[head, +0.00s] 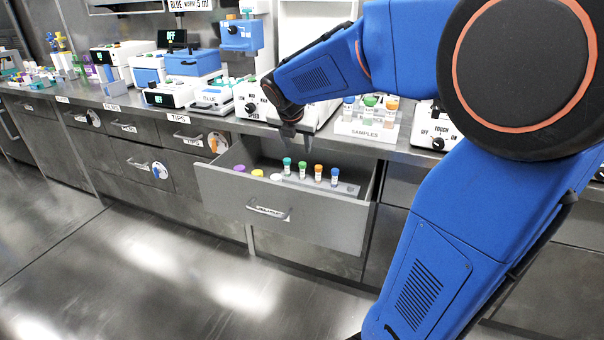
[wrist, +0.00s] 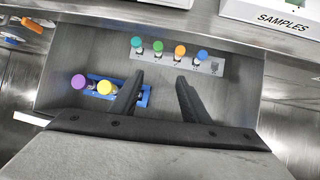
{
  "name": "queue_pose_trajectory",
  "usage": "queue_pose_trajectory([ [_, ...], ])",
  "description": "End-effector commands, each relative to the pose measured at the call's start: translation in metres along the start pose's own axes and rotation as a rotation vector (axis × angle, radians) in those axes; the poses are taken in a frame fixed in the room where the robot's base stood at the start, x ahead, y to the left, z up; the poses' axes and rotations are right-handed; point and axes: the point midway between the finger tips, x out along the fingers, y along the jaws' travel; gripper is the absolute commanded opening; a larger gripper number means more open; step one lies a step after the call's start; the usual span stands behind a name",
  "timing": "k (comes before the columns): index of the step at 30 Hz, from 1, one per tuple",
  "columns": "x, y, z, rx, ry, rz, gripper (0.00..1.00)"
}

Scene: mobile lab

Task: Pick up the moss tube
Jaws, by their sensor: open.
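The green-capped tube, which I take as the moss tube (head: 302,168), stands upright in a grey rack (head: 348,189) in the open drawer (head: 285,212). A teal-capped tube (head: 287,163) is on its left; an orange-capped tube (head: 318,172) and a blue-capped tube (head: 335,175) are on its right. In the wrist view the green cap (wrist: 158,46) lies beyond my fingertips, roughly between their lines. My gripper (wrist: 160,78) is open and empty, pointing down over the drawer. In the head view it (head: 289,130) is above the rack, apart from the tubes.
A blue rack (wrist: 146,97) with purple-capped (wrist: 79,82) and yellow-capped (wrist: 105,87) tubes sits in the drawer's left part, partly behind a finger. The drawer walls surround the racks. A white SAMPLES rack (head: 366,133) with tubes stands on the counter above. Lab devices line the counter.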

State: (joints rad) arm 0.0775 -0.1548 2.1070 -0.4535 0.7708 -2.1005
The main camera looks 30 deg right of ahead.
Motion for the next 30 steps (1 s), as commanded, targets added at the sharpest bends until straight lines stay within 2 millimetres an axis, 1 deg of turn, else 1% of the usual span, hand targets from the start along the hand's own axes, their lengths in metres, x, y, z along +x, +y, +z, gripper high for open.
queue_pose_trajectory([
  [3,0.009,0.006,0.01,-0.103,-0.009,-0.008,0.42],
  [8,0.021,0.009,0.015,-0.15,-0.013,-0.011,0.42],
  [24,0.112,0.008,0.015,-0.15,-0.011,-0.012,0.42],
  [27,0.125,0.008,0.015,-0.149,-0.012,-0.011,0.42],
  [30,0.132,0.008,0.016,-0.149,-0.013,-0.011,0.42],
])
